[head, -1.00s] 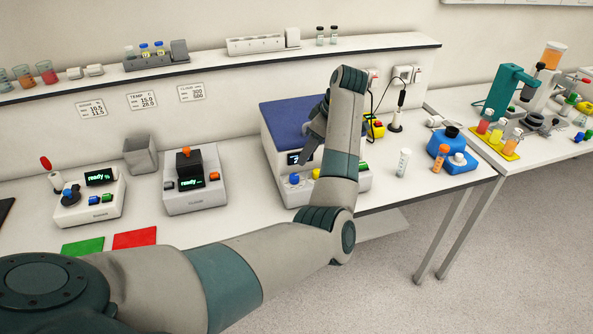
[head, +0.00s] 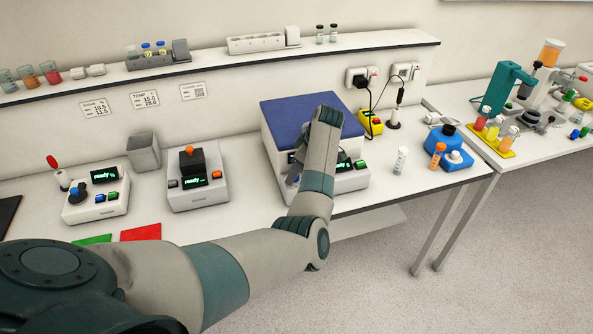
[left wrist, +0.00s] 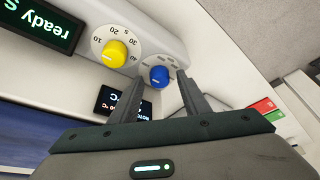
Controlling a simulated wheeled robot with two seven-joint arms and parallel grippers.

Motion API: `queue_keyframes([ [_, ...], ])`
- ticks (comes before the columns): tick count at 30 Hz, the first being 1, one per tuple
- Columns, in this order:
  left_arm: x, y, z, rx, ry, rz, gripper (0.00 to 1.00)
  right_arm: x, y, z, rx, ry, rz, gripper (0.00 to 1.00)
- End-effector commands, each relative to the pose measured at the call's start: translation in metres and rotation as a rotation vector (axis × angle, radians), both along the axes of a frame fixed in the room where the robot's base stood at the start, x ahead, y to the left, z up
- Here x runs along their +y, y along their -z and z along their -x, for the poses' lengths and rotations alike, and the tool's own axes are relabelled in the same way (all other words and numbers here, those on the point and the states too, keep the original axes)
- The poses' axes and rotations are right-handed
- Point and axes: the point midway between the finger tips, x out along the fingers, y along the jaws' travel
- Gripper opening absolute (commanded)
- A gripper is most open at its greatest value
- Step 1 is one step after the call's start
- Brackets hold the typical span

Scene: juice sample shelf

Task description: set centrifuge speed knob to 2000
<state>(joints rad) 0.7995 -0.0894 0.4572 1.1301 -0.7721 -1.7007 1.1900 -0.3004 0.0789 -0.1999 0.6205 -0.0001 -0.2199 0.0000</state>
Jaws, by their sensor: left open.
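The centrifuge (head: 285,112) is a white box with a dark blue lid near the middle of the bench in the head view. In the left wrist view its front has a yellow knob (left wrist: 115,54) on a dial marked 10 to 40 and a blue knob (left wrist: 158,75) on another dial, whose marks are too small to read. My left gripper (left wrist: 162,80) is open, its two fingertips on either side of the blue knob. I cannot tell whether they touch it. In the head view my left gripper (head: 293,175) is at the centrifuge front, where my arm hides most of the knobs.
A lit display (left wrist: 42,22) reads "ready". Red (head: 141,233) and green mats lie in front.

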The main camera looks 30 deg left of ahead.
Motion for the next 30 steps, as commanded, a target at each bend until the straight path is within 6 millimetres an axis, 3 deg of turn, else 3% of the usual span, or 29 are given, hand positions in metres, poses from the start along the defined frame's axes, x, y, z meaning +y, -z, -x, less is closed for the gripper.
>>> queue_keyframes([
  [3,0.0000,0.0000,0.0000,0.000,0.000,0.000,0.40,-0.0001,0.0001,0.0000,0.000,0.000,0.000,0.00],
  [8,-0.0001,-0.0002,0.0000,0.000,0.000,0.000,0.02,-0.0002,0.0001,-0.0001,0.000,0.000,0.000,0.00],
  [20,-0.0002,-0.0005,0.0003,-0.001,0.035,0.000,0.02,-0.0010,0.0001,0.0000,0.000,-0.001,0.001,0.00],
  [30,0.0004,-0.0001,0.0021,-0.001,0.211,-0.002,0.02,-0.0015,0.0001,0.0000,0.001,-0.001,0.001,0.00],
])
